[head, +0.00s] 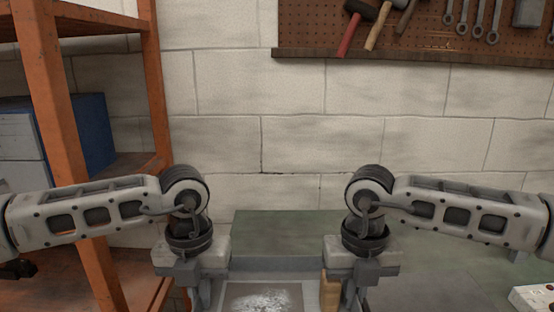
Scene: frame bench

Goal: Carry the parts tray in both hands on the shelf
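The parts tray (272,264) appears to be the grey, box-like thing at the bottom centre, cut off by the picture's lower edge. Whitish, speckled contents or a marking show inside it. My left gripper (197,296) points down at its left side, and my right gripper (354,296) points down at its right side. The fingertips are at or below the picture edge, so I cannot tell whether they grip the tray. A tan strip (330,288) stands beside the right gripper. The orange metal shelf (152,90) stands at the left.
A green surface (285,230) lies behind the tray, against a pale block wall. A blue box (90,130) with a pale front stands on the shelf. A pegboard (420,30) with hammers and wrenches hangs at upper right. A whitish object (538,298) sits at lower right.

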